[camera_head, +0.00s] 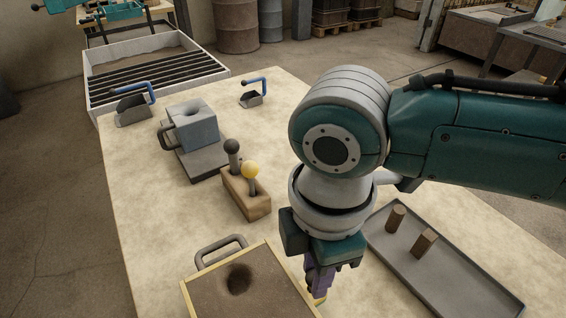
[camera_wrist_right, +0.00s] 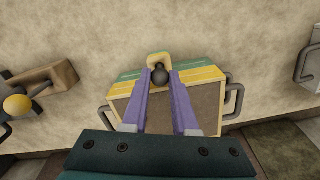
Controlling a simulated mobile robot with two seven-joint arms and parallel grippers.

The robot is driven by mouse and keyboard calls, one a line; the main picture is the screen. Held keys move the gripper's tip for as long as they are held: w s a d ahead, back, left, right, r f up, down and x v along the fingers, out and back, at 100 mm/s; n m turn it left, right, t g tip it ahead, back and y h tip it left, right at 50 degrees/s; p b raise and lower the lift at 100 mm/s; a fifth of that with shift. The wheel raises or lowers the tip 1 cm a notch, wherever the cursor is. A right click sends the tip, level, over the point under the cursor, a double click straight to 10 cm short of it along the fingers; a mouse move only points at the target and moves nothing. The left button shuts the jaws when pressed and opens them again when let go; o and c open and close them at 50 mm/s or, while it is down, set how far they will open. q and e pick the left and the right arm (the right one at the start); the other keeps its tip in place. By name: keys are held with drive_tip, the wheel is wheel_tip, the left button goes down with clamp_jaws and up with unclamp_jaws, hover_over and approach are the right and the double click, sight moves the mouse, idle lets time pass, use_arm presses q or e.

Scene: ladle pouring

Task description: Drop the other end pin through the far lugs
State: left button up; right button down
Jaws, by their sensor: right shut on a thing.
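My right gripper (camera_head: 319,292) points down at the right side of the moulding box (camera_head: 196,291), at the bottom of the head view. In the right wrist view its purple fingers (camera_wrist_right: 161,76) are shut on a pin with a dark ball head (camera_wrist_right: 159,77). The ball lies at a tan lug (camera_wrist_right: 159,59) on the box's edge. The pin's shank is hidden, so I cannot tell whether it is in the lug's hole. The box top (camera_wrist_right: 200,107) is brown, with green and yellow edge bands. My left gripper is out of view.
A grey tray (camera_head: 455,277) with two brown cylinders lies right. A grey mould block (camera_head: 196,131) and blue-handled tools stand farther back. Bare table lies between block and box.

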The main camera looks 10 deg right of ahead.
drive_tip(key=shift+f, duration=0.3)
drive_tip(key=c, duration=0.7)
unclamp_jaws()
drive_tip(key=o, duration=0.7)
drive_tip(key=shift+c, duration=0.2)
wheel_tip(320, 180, up, 3)
drive_tip(key=p, duration=0.3)
wheel_tip(320, 180, up, 3)
drive_tip(key=p, duration=0.4)
drive_tip(key=shift+r, duration=0.1)
